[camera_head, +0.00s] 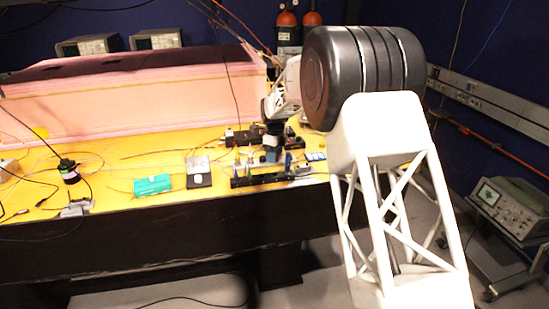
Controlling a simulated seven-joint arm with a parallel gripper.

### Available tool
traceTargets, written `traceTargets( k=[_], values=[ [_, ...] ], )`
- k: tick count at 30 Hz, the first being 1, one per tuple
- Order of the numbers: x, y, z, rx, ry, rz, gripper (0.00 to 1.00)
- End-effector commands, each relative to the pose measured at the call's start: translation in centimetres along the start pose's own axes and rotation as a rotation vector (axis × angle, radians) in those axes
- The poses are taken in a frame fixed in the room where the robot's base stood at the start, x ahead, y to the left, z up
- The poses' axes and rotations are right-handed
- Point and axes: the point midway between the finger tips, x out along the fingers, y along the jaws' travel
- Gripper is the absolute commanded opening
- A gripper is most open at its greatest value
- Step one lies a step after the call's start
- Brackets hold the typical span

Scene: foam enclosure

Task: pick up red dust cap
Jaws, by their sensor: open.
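I cannot make out a red dust cap in the head view; it may be too small or hidden. My gripper (272,153) is small in this view, pointing down over the yellow tabletop (120,185) among small optical parts. Its jaws are open, and I see nothing held between them. A dark rail with small upright mounts (262,180) stands just in front of and below it. Whether the gripper touches any part there cannot be told.
A teal box (153,185) and a grey and black device (199,172) lie left of the rail. A black cylinder (69,171) and loose cables are further left. A pink foam enclosure (130,95) stands behind. The table's front edge is dark.

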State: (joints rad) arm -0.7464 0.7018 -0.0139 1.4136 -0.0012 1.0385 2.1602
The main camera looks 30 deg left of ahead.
Motion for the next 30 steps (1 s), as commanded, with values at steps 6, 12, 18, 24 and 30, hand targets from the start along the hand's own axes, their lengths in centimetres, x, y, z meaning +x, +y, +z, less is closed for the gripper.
traceTargets(
  k=[6, 12, 18, 24, 30],
  values=[
    [0.0, 0.01, 0.0, 0.0, 0.0, 0.0, 0.58],
    [0.01, 0.01, 0.0, 0.0, 0.0, 0.0, 0.58],
    [0.01, 0.01, -0.01, 0.0, 0.0, 0.001, 0.37],
    [0.01, 0.01, -0.01, 0.0, 0.0, 0.001, 0.06],
    [0.0, 0.01, 0.0, 0.0, 0.0, 0.0, 0.04]
  ],
)
